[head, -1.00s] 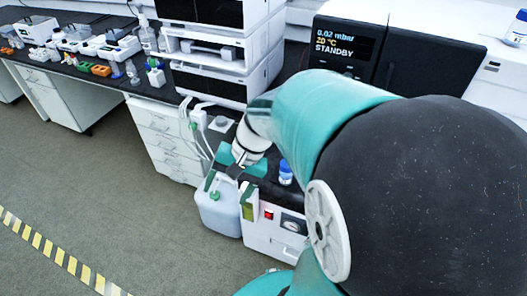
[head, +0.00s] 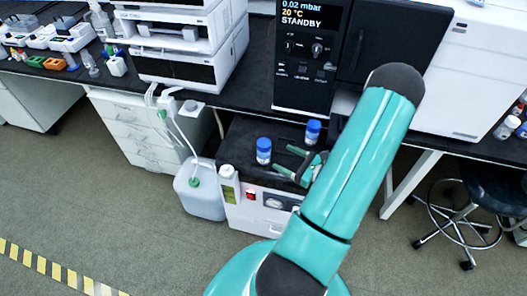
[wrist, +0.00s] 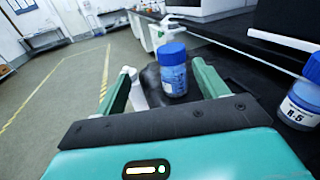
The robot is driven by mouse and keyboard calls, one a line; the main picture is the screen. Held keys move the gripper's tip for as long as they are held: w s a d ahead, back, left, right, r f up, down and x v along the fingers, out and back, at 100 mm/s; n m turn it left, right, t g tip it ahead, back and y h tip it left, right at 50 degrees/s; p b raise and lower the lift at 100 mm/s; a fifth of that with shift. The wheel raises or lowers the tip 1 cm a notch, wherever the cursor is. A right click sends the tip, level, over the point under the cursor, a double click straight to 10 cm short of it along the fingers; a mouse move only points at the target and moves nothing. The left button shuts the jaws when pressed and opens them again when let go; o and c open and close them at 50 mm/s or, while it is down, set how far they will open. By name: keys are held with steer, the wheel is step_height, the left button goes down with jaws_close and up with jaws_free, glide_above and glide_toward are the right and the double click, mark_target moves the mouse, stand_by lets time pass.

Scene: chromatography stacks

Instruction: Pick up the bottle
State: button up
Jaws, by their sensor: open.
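Two blue-capped bottles stand upright on a low black-topped unit. In the head view one bottle (head: 263,151) is to the left and the other bottle (head: 312,132) is farther back to the right. My gripper (head: 290,161) is open, its green fingers pointing left toward the left bottle. In the wrist view one bottle (wrist: 173,72) shows upright between and beyond the open fingers of my gripper (wrist: 163,68); contact cannot be told. The task does not say which bottle.
The low unit (head: 270,202) has a gauge and a red switch on its front. A white jug (head: 200,190) stands on the floor at its left. A black instrument (head: 309,60) with a display rises behind the bottles. A stool (head: 480,205) is at the right.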

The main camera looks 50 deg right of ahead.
steer(key=shift+s+d+f+m+h, duration=0.55)
steer(key=shift+s+f+m+h, duration=0.05)
steer(key=shift+f+m, duration=0.1)
steer(key=shift+d+f, duration=0.1)
steer(key=shift+d, duration=0.05)
glide_toward(259, 142)
steer(key=w, duration=0.1)
steer(key=w+f, duration=0.1)
steer(key=w, duration=0.2)
steer(key=shift+w+d+f, duration=0.25)
steer(key=shift+d+f, duration=0.1)
steer(key=shift+d, duration=0.05)
steer(key=w, duration=0.3)
steer(key=w+a, duration=0.1)
steer(key=w, duration=0.1)
steer(key=shift+w+r, duration=0.15)
steer(key=shift+w, duration=0.15)
steer(key=shift+c, duration=0.4)
steer(key=c, duration=1.1)
